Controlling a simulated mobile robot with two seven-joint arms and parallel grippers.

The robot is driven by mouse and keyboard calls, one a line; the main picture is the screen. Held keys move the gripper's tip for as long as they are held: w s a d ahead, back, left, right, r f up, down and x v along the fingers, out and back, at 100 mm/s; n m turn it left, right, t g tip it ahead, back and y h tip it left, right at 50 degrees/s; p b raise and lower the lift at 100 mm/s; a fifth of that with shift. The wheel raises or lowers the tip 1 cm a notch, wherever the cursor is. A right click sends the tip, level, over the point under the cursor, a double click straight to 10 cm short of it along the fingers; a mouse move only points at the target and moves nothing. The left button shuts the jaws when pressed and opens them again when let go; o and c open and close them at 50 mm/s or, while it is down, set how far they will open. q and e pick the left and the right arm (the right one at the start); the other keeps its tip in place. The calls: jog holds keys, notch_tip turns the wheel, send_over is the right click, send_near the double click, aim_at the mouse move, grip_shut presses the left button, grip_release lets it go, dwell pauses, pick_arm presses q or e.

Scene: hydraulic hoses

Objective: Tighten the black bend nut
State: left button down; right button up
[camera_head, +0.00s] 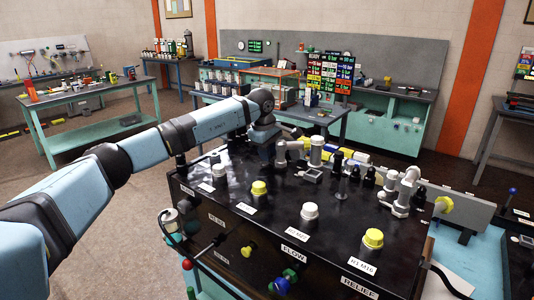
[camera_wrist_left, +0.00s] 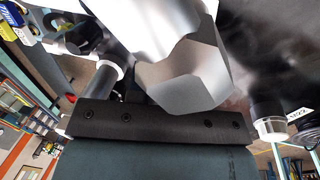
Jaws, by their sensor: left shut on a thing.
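My left gripper (camera_head: 264,135) is at the back left part of the black bench top, low over the fittings there. It is shut on a nut, which its own wrist hides in the head view. In the left wrist view a large silver-grey faceted piece (camera_wrist_left: 185,75) stands close in front of the dark gripper body (camera_wrist_left: 160,123); it looks like a nut on a fitting. I see no black nut clearly. Grey bend fittings (camera_head: 282,153) stand just right of the gripper. My right gripper is not in view.
The black bench top (camera_head: 270,215) carries white caps (camera_head: 310,211) and yellow caps (camera_head: 373,238). Another grey bent pipe (camera_head: 402,192) stands at the right among black fittings. A red-knobbed lever (camera_head: 187,264) sticks out at the front left.

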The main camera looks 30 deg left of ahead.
aim_at(263, 167)
pick_arm(q)
jog(key=c, duration=1)
grip_release()
jog(key=s+r, duration=0.1)
jog(key=r, duration=0.3)
jog(key=r+b, duration=0.1)
jog(key=r, duration=0.4)
jog(key=s+r+b, duration=0.1)
jog(key=r, duration=0.3)
jog(key=shift+s+r, duration=0.35)
jog(key=shift+f, duration=0.1)
